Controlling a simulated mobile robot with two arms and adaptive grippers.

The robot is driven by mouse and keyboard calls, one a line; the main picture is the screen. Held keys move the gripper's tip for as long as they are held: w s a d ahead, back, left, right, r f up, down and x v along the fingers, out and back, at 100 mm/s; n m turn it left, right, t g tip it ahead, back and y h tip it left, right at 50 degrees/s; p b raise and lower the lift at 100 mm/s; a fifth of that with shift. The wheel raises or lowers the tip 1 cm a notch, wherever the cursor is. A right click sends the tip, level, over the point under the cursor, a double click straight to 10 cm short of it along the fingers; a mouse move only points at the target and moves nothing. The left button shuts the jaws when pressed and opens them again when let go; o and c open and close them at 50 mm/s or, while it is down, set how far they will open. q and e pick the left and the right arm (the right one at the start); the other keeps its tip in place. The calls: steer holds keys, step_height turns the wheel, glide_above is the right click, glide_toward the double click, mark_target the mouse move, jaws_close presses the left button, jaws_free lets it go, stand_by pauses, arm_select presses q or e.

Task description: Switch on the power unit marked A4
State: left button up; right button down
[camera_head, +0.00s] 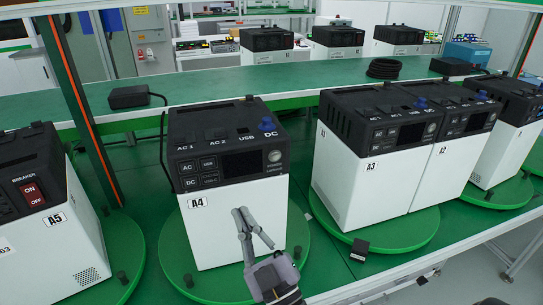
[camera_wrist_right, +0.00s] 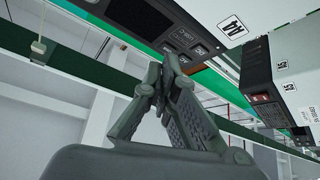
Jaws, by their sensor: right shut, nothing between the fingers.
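The power unit marked A4 (camera_head: 230,231) is a white box with a black top and front panel, standing upright on a green turntable (camera_head: 298,242). Its panel has a dark display, AC and DC buttons and a round grey power button (camera_head: 274,156) at the right. Its A4 label also shows in the right wrist view (camera_wrist_right: 233,28). My right gripper (camera_head: 241,211) is shut and empty, in front of the unit's white face below the panel. In the right wrist view its fingertips (camera_wrist_right: 162,65) come together below the panel; I cannot tell if they touch the unit. My left gripper is out of view.
Unit A5 (camera_head: 58,218) with a red breaker switch stands at the left. Unit A3 (camera_head: 352,185) and others stand at the right. A dark post with an orange stripe (camera_head: 84,115) rises between A5 and A4.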

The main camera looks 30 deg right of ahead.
mark_target(275, 156)
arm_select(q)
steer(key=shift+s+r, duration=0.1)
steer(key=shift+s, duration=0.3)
arm_select(e)
steer(key=s+d+r+m+h, duration=0.2)
steer(key=d+m+h, duration=0.2)
steer(key=h, duration=0.3)
steer(key=s+d+r+m+g+h, duration=0.1)
steer(key=s+d+r+m+h, duration=0.1)
steer(key=h, duration=0.5)
steer(key=shift+s+d+r+m, duration=0.25)
steer(key=shift+d+r+m, duration=0.6)
steer(key=shift+m, duration=0.35)
steer(key=shift+w, duration=0.15)
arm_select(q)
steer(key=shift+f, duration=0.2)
arm_select(e)
steer(key=shift+w+d, duration=0.35)
steer(key=shift+w, duration=1.05)
steer(key=shift+w+d, duration=0.3)
steer(key=shift+w, duration=1.05)
steer(key=shift+w+d, duration=0.35)
steer(key=shift+w, duration=1.05)
steer(key=shift+w, duration=0.3)
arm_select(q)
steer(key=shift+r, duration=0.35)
arm_select(e)
steer(key=shift+w, duration=0.1)
